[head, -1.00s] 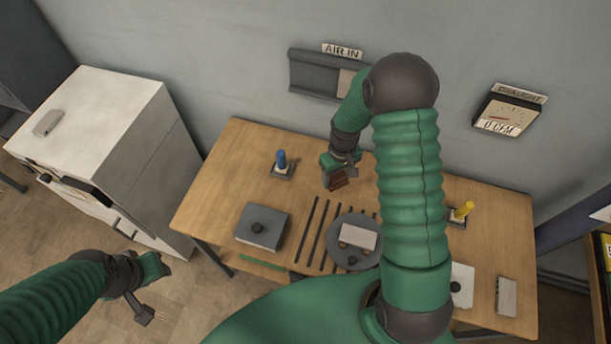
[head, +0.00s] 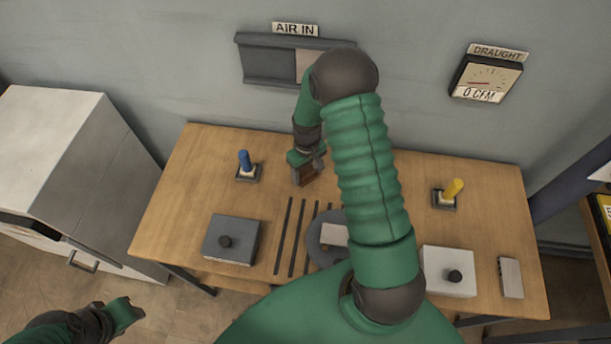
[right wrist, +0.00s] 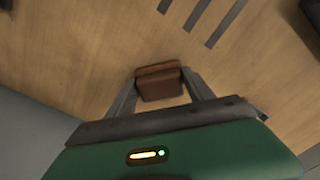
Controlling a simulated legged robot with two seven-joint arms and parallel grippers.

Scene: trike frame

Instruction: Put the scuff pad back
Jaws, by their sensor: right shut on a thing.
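The brown scuff pad (right wrist: 160,82) sits between the fingers of my right gripper (right wrist: 160,90) in the right wrist view. My right gripper (head: 307,176) is shut on it at the back half of the wooden table, left of the arm's ribbed green link. In the head view only a small part of the pad (head: 309,177) shows. I cannot tell whether the pad touches the table. My left gripper (head: 125,312) is low at the left, off the table and away from the pad; its fingers do not show clearly.
The table (head: 200,165) carries a blue-handled stand (head: 246,166), a yellow-handled stand (head: 450,194), a grey box (head: 231,239), dark strips (head: 290,235), a round grey plate (head: 322,250) partly hidden by my arm, and a white box (head: 448,271). A white cabinet (head: 60,150) stands left.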

